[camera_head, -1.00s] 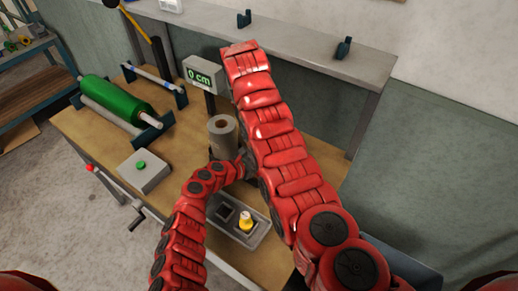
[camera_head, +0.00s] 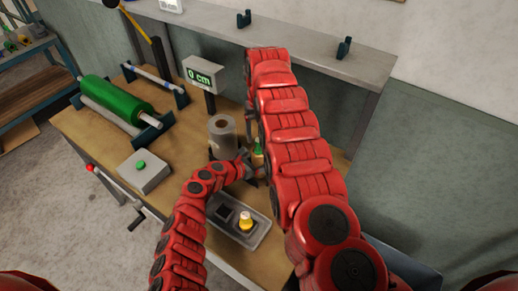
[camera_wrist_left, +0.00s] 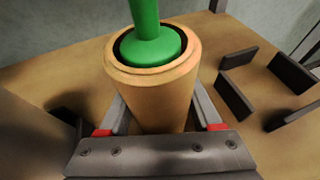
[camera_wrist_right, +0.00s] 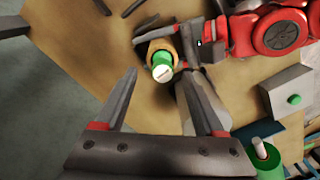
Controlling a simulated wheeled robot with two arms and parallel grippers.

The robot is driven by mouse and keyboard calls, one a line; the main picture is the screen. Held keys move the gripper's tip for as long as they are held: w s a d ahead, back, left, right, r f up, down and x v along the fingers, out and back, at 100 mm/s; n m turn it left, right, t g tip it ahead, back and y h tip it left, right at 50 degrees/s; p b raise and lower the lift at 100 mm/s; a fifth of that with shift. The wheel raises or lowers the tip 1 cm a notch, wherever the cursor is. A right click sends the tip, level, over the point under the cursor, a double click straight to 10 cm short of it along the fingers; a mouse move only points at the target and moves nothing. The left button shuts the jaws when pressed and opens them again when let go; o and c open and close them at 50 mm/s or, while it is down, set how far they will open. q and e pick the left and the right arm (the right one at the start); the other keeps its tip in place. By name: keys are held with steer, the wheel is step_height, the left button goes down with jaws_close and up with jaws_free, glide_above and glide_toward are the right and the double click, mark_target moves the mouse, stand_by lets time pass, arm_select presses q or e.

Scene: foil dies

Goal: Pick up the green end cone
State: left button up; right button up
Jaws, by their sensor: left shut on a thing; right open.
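The green end cone (camera_wrist_left: 155,42) sits in the open top of a tan tube (camera_wrist_left: 155,95), its narrow stem pointing up. My left gripper (camera_wrist_left: 162,120) is shut around the tube, below the cone. In the head view the green cone (camera_head: 257,149) shows small beside my left gripper (camera_head: 248,166). In the right wrist view the cone's pale end (camera_wrist_right: 163,73) faces the camera. My right gripper (camera_wrist_right: 158,77) is open, with the cone in line between its fingertips; whether they touch it is unclear. The right arm hides most of that gripper in the head view.
A grey roll (camera_head: 222,131) stands close to the left gripper. A grey tray (camera_head: 262,233) with a yellow cone (camera_head: 245,221) lies in front. A green roller (camera_head: 115,100), a button box (camera_head: 144,170) and a display (camera_head: 201,75) are on the left and back of the table.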

mark_target(259, 140)
step_height(259, 140, down, 5)
steer(key=shift+s+a+f, duration=0.1)
steer(key=shift+a, duration=0.05)
jaws_close()
stand_by(0.4)
